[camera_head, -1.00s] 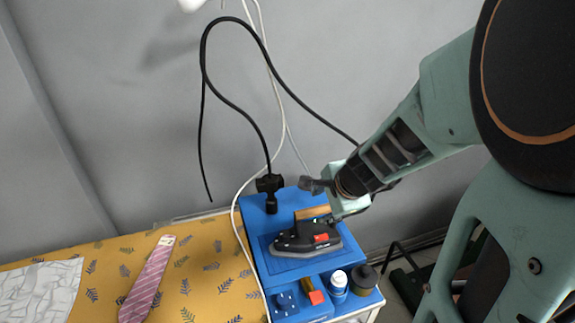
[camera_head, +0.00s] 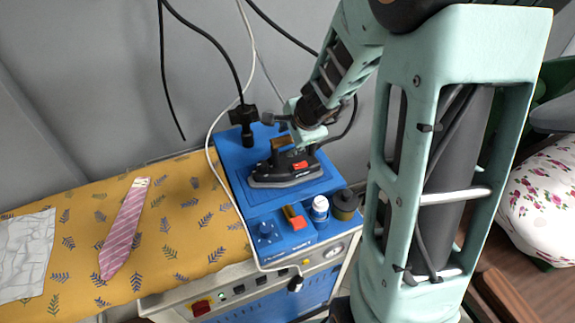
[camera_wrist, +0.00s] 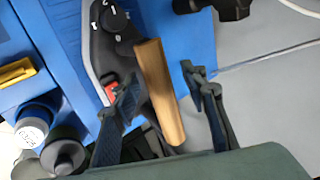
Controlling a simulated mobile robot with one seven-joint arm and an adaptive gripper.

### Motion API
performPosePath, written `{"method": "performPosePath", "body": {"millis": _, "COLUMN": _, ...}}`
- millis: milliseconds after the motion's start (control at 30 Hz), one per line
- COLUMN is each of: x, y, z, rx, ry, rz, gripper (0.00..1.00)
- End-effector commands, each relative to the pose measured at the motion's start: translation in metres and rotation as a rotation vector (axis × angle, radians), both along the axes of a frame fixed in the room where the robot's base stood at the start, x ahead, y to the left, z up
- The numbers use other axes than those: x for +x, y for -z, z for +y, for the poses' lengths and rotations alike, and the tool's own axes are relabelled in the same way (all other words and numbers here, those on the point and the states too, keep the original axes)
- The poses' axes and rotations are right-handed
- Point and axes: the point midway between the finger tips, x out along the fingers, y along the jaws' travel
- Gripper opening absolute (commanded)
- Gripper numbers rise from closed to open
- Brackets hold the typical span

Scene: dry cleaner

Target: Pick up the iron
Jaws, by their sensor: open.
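The iron (camera_head: 284,174) is black with a red button and a brown wooden handle. It rests flat on the blue top of the ironing station (camera_head: 233,158). In the wrist view, the iron's wooden handle (camera_wrist: 160,92) lies between the two open fingers of my gripper (camera_wrist: 160,90), and its dark body with a dial is to the left. My gripper also shows in the head view (camera_head: 284,125), over the back of the iron. The fingers stand apart from the handle on both sides. The fingertips are partly hidden in the head view.
A pink tie (camera_head: 125,229) lies on the yellow patterned board (camera_head: 180,217) at left.

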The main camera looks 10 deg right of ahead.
Motion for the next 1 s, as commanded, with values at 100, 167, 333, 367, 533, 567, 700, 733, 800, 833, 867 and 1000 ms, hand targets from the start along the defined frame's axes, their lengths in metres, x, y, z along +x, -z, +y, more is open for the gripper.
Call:
{"method": "performPosePath", "body": {"millis": 100, "x": -0.0001, "y": -0.0004, "z": 0.0, "rx": 0.0, "ry": 0.0, "rz": 0.0, "gripper": 0.34}}
{"method": "performPosePath", "body": {"millis": 167, "x": -0.0002, "y": -0.0003, "z": 0.0001, "rx": 0.0, "ry": 0.0, "rz": 0.0, "gripper": 0.27}}
{"method": "performPosePath", "body": {"millis": 333, "x": -0.0003, "y": -0.0003, "z": 0.0, "rx": 0.0, "ry": 0.0, "rz": 0.0, "gripper": 0.08}}
{"method": "performPosePath", "body": {"millis": 367, "x": -0.0003, "y": -0.0004, "z": 0.0, "rx": 0.0, "ry": 0.0, "rz": 0.0, "gripper": 0.05}}
{"method": "performPosePath", "body": {"millis": 533, "x": -0.0003, "y": -0.0004, "z": 0.0, "rx": 0.0, "ry": 0.0, "rz": 0.0, "gripper": 0.0}}
{"method": "performPosePath", "body": {"millis": 567, "x": -0.0003, "y": -0.0004, "z": 0.0, "rx": 0.0, "ry": 0.0, "rz": 0.0, "gripper": 0.0}}
{"method": "performPosePath", "body": {"millis": 700, "x": -0.0003, "y": -0.0004, "z": 0.0, "rx": 0.0, "ry": 0.0, "rz": 0.0, "gripper": 0.0}}
{"method": "performPosePath", "body": {"millis": 733, "x": -0.0003, "y": -0.0004, "z": 0.0, "rx": 0.0, "ry": 0.0, "rz": 0.0, "gripper": 0.0}}
{"method": "performPosePath", "body": {"millis": 800, "x": 0.0036, "y": -0.0062, "z": -0.0004, "rx": -0.001, "ry": 0.001, "rz": -0.011, "gripper": 0.0}}
{"method": "performPosePath", "body": {"millis": 833, "x": 0.0036, "y": -0.0062, "z": -0.0004, "rx": -0.001, "ry": 0.001, "rz": -0.011, "gripper": 0.0}}
{"method": "performPosePath", "body": {"millis": 867, "x": 0.0036, "y": -0.0062, "z": -0.0005, "rx": -0.001, "ry": 0.001, "rz": -0.011, "gripper": 0.0}}
{"method": "performPosePath", "body": {"millis": 1000, "x": 0.0036, "y": -0.0062, "z": -0.0005, "rx": -0.001, "ry": 0.001, "rz": -0.011, "gripper": 0.0}}
